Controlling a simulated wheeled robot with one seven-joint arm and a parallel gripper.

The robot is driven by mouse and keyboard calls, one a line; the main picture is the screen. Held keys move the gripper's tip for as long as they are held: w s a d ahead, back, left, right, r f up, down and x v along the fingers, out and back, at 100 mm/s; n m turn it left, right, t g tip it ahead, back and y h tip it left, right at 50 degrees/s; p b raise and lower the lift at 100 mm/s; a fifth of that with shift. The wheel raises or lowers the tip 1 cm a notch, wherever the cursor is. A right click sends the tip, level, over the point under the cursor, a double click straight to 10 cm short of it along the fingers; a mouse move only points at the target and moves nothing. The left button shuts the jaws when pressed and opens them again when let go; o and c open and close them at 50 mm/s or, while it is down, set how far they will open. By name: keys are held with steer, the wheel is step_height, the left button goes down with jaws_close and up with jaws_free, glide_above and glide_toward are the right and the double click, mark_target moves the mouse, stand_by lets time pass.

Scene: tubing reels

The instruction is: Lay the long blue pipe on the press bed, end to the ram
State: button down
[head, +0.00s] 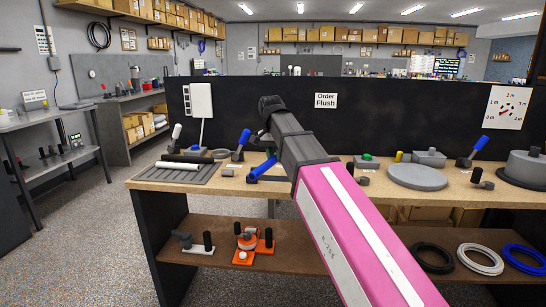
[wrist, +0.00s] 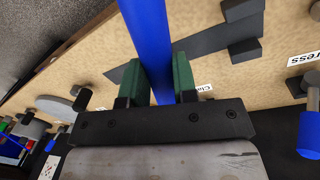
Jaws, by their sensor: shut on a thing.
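The blue pipe (wrist: 148,35) is held between the green pads of my gripper (wrist: 158,76) in the wrist view. It runs out past the top edge, so its far end is hidden. Beneath it on the bench lies a dark flat bar (wrist: 190,60) with dark blocks (wrist: 243,48) on it, near a label ending "ress" (wrist: 304,59); this looks like the press bed, and the pipe crosses over it. Whether they touch I cannot tell.
The bench (head: 150,184) carries a grey tray with a white roll (head: 181,166) at left, blue-handled levers (head: 243,140) (head: 480,144), and a grey disc (head: 417,177) at right. Coils (head: 480,259) lie on the lower shelf. A black panel (head: 400,115) stands behind.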

steer(key=n, duration=0.2)
steer(key=w+n, duration=0.1)
steer(key=n, duration=0.1)
steer(key=d+n+h, duration=0.1)
steer(key=n, duration=0.1)
steer(key=shift+w+d+f+t, duration=0.1)
steer(key=shift+w+f+t, duration=0.25)
steer(key=shift+w+t, duration=0.05)
steer(key=n, duration=0.3)
steer(key=w+d+n+t, duration=0.1)
steer(key=shift+w+f+n, duration=0.1)
steer(key=shift+f+n, duration=0.15)
steer(key=shift+n, duration=0.05)
steer(key=shift+w+d+f+n+t+y, duration=0.5)
steer(key=shift+f+n, duration=0.75)
steer(key=shift+n, duration=0.65)
steer(key=shift+w+d+f+n+t+y, duration=0.15)
steer(key=shift+w+d+f+n+t, duration=0.3)
steer(key=shift+f+n, duration=1.15)
steer(key=shift+w+d+f+n+t+y, duration=0.3)
steer(key=shift+w+f+n+t, duration=0.5)
steer(key=shift+n, duration=1.4)
steer(key=shift+s+f+g, duration=0.1)
steer(key=shift+f+g, duration=0.15)
steer(key=shift+f, duration=0.3)
